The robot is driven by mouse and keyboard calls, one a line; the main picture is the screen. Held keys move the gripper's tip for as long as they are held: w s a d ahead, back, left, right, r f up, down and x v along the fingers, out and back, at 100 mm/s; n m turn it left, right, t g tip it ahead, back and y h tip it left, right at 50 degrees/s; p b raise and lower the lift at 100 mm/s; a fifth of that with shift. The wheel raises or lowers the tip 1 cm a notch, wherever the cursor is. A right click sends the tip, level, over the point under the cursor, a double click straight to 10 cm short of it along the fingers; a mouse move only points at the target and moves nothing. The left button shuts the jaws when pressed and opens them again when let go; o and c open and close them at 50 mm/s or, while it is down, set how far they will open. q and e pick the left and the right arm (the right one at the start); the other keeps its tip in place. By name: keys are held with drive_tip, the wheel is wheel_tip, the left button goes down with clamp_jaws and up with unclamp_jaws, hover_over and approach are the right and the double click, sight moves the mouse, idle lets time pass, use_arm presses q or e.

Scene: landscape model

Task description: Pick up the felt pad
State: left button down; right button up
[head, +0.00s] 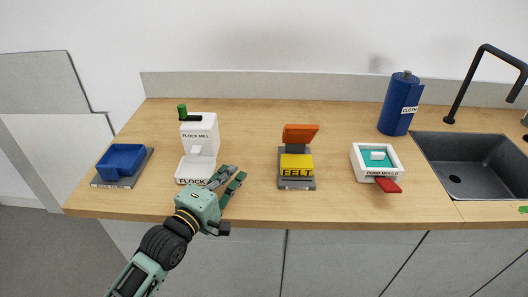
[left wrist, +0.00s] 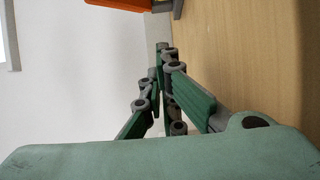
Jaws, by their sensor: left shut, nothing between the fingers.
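A yellow block marked FELT (head: 296,173) sits on a dark grey base (head: 297,186) in the middle of the counter, with a tilted orange piece (head: 300,133) standing behind it. I cannot tell whether the yellow block is the pad itself or a holder for it; no separate pad shows. My left gripper (head: 237,172) is shut and empty, left of the felt station and apart from it, near the front of the flock mill. In the left wrist view its fingertips (left wrist: 164,52) meet, with an orange part (left wrist: 122,4) at the top edge. My right gripper is not in view.
A white flock mill (head: 201,130) with a green handle stands beside my left gripper. A blue tray (head: 122,160) is at far left. A white pond mould (head: 366,173) with a red handle, a blue cloth roll (head: 398,105) and a black sink (head: 470,165) are at right.

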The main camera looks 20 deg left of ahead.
use_arm(q)
drive_tip(key=w, duration=0.4)
drive_tip(key=w+d, duration=0.1)
drive_tip(key=w, duration=0.3)
drive_tip(key=w+d, duration=0.1)
drive_tip(key=w, duration=0.3)
drive_tip(key=shift+w+r+p, duration=0.1)
drive_tip(key=shift+w+p, duration=0.15)
drive_tip(key=shift+p, duration=0.05)
drive_tip(key=d, duration=0.1)
drive_tip(key=s+d+p, duration=0.1)
drive_tip(key=d, duration=0.1)
drive_tip(key=shift+s, duration=0.1)
drive_tip(key=shift+s+d, duration=0.3)
drive_tip(key=shift+d, duration=0.05)
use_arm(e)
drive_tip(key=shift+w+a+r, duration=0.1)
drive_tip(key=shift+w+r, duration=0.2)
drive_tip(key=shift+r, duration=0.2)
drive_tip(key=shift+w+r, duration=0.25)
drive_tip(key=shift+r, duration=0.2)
